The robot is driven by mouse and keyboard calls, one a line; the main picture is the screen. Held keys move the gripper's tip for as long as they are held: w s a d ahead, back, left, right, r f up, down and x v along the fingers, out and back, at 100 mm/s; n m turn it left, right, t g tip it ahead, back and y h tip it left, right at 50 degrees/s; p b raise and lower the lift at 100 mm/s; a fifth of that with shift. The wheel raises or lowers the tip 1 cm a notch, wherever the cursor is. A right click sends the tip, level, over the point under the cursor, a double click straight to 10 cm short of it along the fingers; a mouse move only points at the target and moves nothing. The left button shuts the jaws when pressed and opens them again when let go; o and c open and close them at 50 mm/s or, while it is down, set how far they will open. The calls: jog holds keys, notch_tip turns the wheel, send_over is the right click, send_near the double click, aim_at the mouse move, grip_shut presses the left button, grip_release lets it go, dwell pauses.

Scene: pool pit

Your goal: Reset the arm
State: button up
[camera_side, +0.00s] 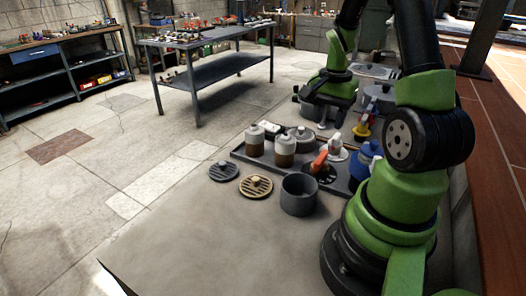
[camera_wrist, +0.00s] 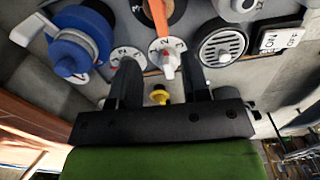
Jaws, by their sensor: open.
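My green and black arm (camera_side: 425,150) stands at the right in the side view, bent over the far end of the dark tray (camera_side: 235,153). My gripper (camera_side: 325,105) is above the fittings there. In the wrist view my gripper (camera_wrist: 163,72) has two dark fingers spread apart, with nothing held between them. A white dial knob (camera_wrist: 166,58) and a small yellow knob (camera_wrist: 160,95) show in the gap, seemingly beyond the fingers. Whether the fingertips touch anything is unclear.
An orange handle (camera_side: 319,160), blue valve (camera_side: 366,158) and two white-topped bottles (camera_side: 285,151) are on the tray. A dark open cylinder (camera_side: 298,195) and two slotted lids (camera_side: 256,186) sit in front. An ON/OFF switch (camera_wrist: 281,39) shows at right. The near left surface is clear.

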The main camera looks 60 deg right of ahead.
jog(key=w+a+r+n+t, duration=0.2)
jog(key=a+r+n+t, duration=0.3)
jog(key=a+r+n, duration=0.85)
jog(key=s+a+r+t+y, duration=0.1)
jog(key=s+a+r, duration=0.1)
jog(key=a, duration=0.3)
jog(key=s+a+r+n+t+y, duration=0.1)
jog(key=s+a, duration=0.2)
jog(key=a, duration=0.2)
jog(key=shift+a+r, duration=0.35)
jog(key=shift+a, duration=0.05)
